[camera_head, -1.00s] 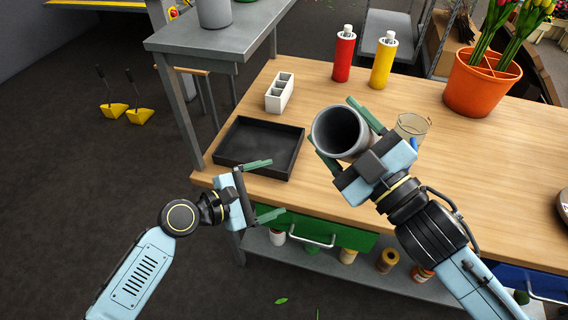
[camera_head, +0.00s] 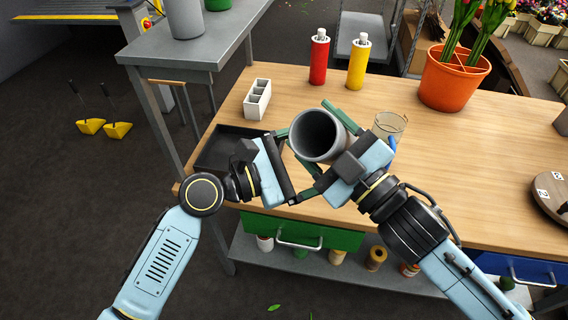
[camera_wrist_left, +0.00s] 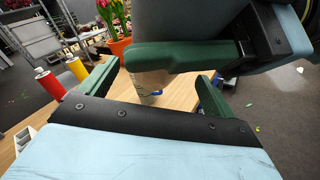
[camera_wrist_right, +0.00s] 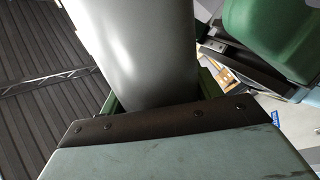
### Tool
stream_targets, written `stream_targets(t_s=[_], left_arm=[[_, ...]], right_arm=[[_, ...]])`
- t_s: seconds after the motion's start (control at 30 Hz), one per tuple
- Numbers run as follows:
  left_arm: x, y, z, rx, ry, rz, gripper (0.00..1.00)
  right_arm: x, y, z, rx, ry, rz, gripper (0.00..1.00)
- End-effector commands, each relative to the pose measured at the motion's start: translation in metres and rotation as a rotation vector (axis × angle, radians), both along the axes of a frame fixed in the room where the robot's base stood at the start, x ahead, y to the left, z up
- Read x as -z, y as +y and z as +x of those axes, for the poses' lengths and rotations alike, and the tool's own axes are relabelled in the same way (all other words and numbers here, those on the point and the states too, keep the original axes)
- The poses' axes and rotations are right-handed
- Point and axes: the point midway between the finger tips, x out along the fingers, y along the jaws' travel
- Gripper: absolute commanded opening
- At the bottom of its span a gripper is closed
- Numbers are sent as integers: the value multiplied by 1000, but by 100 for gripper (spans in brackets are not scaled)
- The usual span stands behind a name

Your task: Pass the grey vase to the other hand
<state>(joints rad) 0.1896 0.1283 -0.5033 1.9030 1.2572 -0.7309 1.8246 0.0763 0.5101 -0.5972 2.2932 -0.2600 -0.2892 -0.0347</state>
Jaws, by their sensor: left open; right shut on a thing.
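The grey vase (camera_head: 317,134) is held above the near part of the wooden table, with its dark mouth tilted toward the head camera. My right gripper (camera_head: 308,128) is shut on its sides; the vase also fills the upper middle of the right wrist view (camera_wrist_right: 145,55). My left gripper (camera_head: 301,162) is open at the vase's left, its green fingers pointing toward it. In the left wrist view, my left fingers (camera_wrist_left: 155,85) are apart, with a right green finger and the grey vase (camera_wrist_left: 190,18) above them. I cannot tell whether the left fingers touch the vase.
A black tray (camera_head: 210,154) lies partly behind my left gripper. A white divided holder (camera_head: 257,100), red bottle (camera_head: 319,60), yellow bottle (camera_head: 358,65), clear glass (camera_head: 388,126) and orange tulip pot (camera_head: 452,82) stand on the table. The table's right part is mostly clear.

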Motion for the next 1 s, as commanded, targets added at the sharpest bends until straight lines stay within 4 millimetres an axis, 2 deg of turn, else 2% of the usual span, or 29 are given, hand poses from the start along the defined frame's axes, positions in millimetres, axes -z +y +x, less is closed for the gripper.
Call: stream_targets(t_s=[0.03,0.2,0.6,1.0], left_arm=[[-1,-8,3,1,-1,-2,89],[0,-25,11,-1,0,0,89],[0,-32,13,-1,-1,1,89],[0,-32,12,1,0,2,39]], right_arm=[[-1,0,0,0,-1,1,4],[-1,0,0,0,-1,1,4],[-1,0,0,0,-1,1,4],[-1,0,0,0,-2,0,4]])
